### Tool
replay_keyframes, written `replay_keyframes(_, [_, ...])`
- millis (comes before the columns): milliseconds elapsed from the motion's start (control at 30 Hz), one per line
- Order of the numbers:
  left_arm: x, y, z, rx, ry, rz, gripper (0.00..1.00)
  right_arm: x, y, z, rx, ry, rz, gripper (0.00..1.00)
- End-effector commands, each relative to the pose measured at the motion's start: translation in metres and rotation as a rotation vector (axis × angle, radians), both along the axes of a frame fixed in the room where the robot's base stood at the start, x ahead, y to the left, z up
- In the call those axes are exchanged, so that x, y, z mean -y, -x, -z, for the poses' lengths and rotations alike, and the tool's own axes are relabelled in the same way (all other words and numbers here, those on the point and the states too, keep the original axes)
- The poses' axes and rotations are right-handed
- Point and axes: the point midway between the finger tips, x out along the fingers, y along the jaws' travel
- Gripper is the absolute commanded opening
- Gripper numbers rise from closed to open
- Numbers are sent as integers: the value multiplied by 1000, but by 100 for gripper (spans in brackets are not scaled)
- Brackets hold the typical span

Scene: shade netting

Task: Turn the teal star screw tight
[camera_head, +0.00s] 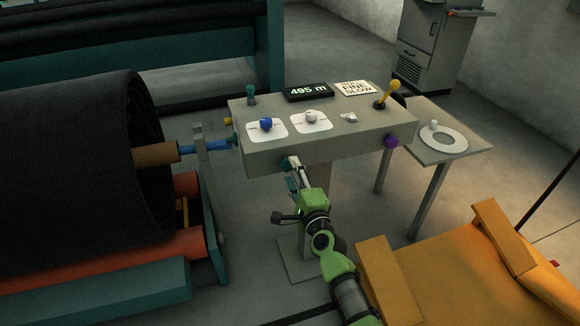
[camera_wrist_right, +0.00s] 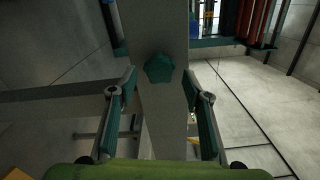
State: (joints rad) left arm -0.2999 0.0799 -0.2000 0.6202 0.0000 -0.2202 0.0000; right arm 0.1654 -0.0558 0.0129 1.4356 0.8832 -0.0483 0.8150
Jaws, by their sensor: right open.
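The teal star screw (camera_wrist_right: 158,68) shows in the right wrist view, on a grey post or panel straight ahead, between and slightly beyond my open fingertips. In the head view a teal knob (camera_head: 285,163), which looks like the same screw, sits at the console's lower front edge, partly covered by my gripper. My right gripper (camera_head: 294,174) is open and empty just below the console front. In the wrist view its two teal-padded fingers (camera_wrist_right: 158,82) stand on either side of the screw, apart from it. My left gripper is not in view.
The grey console (camera_head: 340,144) carries blue and white knobs, a yellow lever (camera_head: 389,94) and a display (camera_head: 308,91). A purple knob (camera_head: 391,141) is on its right front. A large dark roll (camera_head: 80,170) stands left, an orange seat (camera_head: 470,275) lower right.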

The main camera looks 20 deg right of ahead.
Motion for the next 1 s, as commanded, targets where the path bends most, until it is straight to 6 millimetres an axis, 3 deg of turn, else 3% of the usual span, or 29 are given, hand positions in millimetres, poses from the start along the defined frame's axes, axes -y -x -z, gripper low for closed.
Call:
replay_keyframes(367, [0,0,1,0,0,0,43,0,-2,1,-1,12,0,45])
replay_keyframes(1000, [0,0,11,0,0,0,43,-1,-31,1,-1,9,0,45])
